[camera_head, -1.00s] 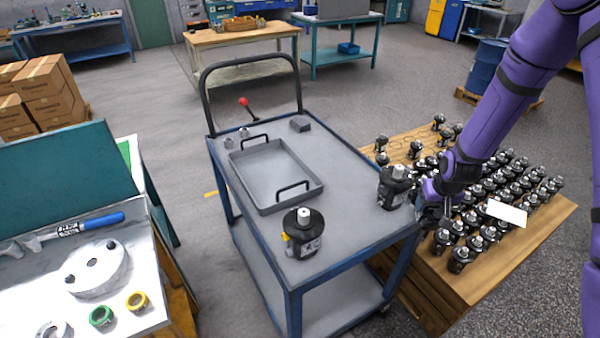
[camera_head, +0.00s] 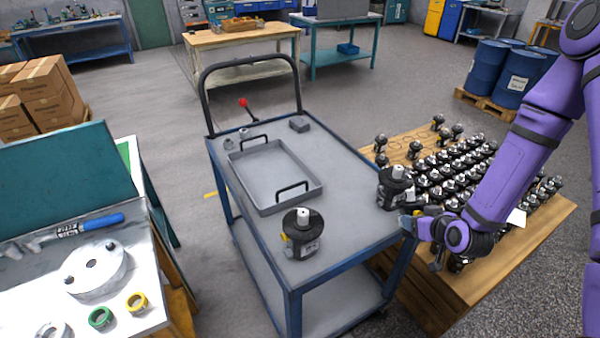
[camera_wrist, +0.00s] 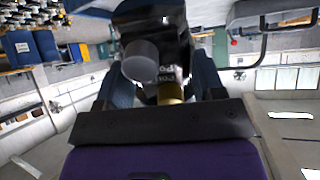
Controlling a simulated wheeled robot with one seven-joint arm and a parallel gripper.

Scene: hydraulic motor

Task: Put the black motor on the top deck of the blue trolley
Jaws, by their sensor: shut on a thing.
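A black motor (camera_head: 395,190) with a pale shaft on top is upright at the right edge of the blue trolley's (camera_head: 352,160) grey top deck. My gripper (camera_head: 411,222) is shut on it from the right. In the wrist view the motor (camera_wrist: 150,50) fills the space between the two fingers, with a grey round end and a brass fitting showing. I cannot tell whether its base touches the deck. A second black motor (camera_head: 303,235) with a yellow fitting stands upright at the deck's near corner.
Many motors stand on a wooden pallet (camera_head: 530,235) to the right. A workbench (camera_head: 130,300) stands at left. Deck between tray and held motor is clear.

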